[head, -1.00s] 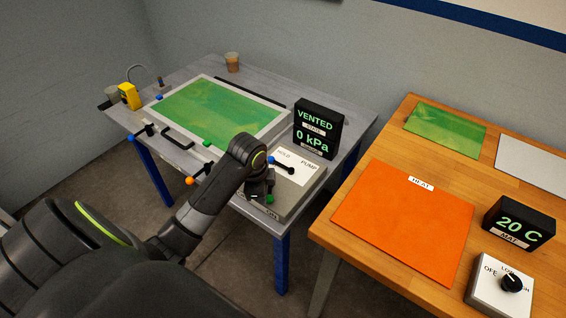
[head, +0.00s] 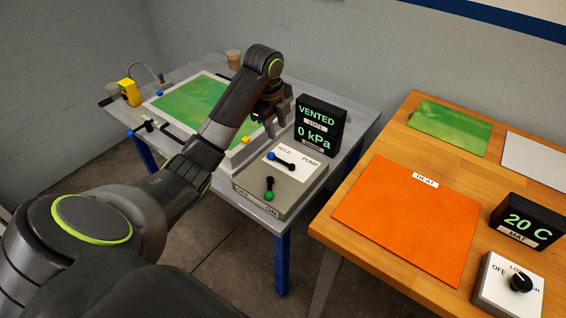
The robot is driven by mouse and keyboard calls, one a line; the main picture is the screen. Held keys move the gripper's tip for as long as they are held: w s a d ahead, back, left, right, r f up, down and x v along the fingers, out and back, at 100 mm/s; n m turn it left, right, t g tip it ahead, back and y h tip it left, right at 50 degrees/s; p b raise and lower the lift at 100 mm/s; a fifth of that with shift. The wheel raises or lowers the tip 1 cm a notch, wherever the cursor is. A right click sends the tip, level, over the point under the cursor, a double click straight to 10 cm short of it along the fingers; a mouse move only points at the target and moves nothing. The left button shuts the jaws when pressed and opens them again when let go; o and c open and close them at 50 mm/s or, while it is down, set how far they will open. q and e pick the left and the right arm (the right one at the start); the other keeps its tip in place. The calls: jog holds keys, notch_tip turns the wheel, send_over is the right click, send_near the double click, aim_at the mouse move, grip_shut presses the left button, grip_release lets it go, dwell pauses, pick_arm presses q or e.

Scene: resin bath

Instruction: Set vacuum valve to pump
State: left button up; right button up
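The vacuum valve is a small lever with a blue end (head: 270,156) and a black end, on a white plate marked HOLD and PUMP. The blue end points left, toward the HOLD side. It sits on a grey control box (head: 302,190). My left gripper (head: 268,128) hangs above and behind the lever, between the green bath and the display, apart from the lever. Its fingers look spread, with nothing between them. The display (head: 320,125) reads VENTED and 0 kPa. My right gripper is out of view.
The framed green bath (head: 195,105) lies left, partly behind my arm. A wooden table (head: 350,225) with an orange heat mat (head: 405,220) stands right, across a gap.

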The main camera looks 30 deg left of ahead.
aim_at(284, 162)
pick_arm(q)
jog(key=w+f, duration=0.1)
jog(key=f, duration=0.3)
jog(key=w+f, duration=0.1)
jog(key=f, duration=0.9)
jog(key=shift+w+d+f, duration=0.1)
jog(key=shift+w+f, duration=0.15)
jog(key=shift+w, duration=0.15)
jog(key=shift+c, duration=0.4)
grip_shut()
